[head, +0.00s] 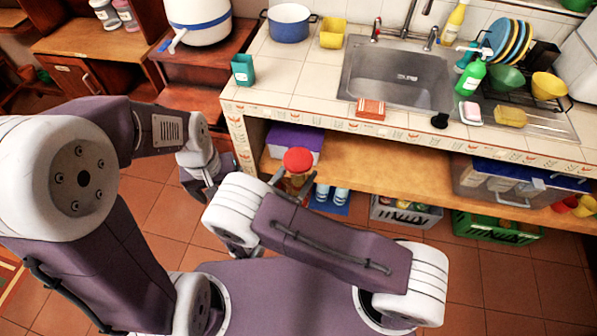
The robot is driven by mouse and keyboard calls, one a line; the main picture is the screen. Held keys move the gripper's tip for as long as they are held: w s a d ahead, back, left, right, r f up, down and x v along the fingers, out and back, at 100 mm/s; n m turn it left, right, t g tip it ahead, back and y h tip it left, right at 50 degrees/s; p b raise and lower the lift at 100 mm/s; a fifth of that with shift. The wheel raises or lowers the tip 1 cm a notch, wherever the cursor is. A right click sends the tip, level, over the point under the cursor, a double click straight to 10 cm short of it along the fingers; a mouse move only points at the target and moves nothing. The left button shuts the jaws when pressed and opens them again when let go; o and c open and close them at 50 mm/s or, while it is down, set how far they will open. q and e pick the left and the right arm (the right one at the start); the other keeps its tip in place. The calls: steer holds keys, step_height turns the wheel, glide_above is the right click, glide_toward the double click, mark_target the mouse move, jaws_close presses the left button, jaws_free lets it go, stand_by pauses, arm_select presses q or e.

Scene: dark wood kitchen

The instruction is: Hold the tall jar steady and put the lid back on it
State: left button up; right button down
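In the head view, a round red lid (298,160) shows just beyond my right forearm, in front of the lower shelf. Below it is a narrow orange-brown body (296,183), which looks like the tall jar; its lower part is hidden by my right arm. I cannot tell whether the lid touches the jar. Dark fingers of my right gripper (292,183) show on either side of the jar, apart from each other; whether they grip it is unclear. My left gripper (208,190) points down to the left of the jar, partly hidden by my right arm, its opening unclear.
A tiled counter (300,75) with a sink (400,75) stands ahead, above a wooden shelf (375,165). A purple box (295,142) sits on the shelf behind the lid. Crates (405,213) stand on the floor underneath.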

arm_select(q)
steer(key=w+d+r+n, duration=0.4)
steer(key=w+d+r, duration=0.25)
steer(key=d, duration=0.35)
step_height(320, 180, up, 5)
steer(key=n+g, duration=0.1)
steer(key=n, duration=0.3)
glide_above(298, 158)
steer(key=shift+d+f, duration=0.1)
steer(key=shift+f, duration=0.05)
steer(key=shift+f, duration=0.1)
step_height(298, 158, down, 8)
steer(key=shift+r, duration=0.1)
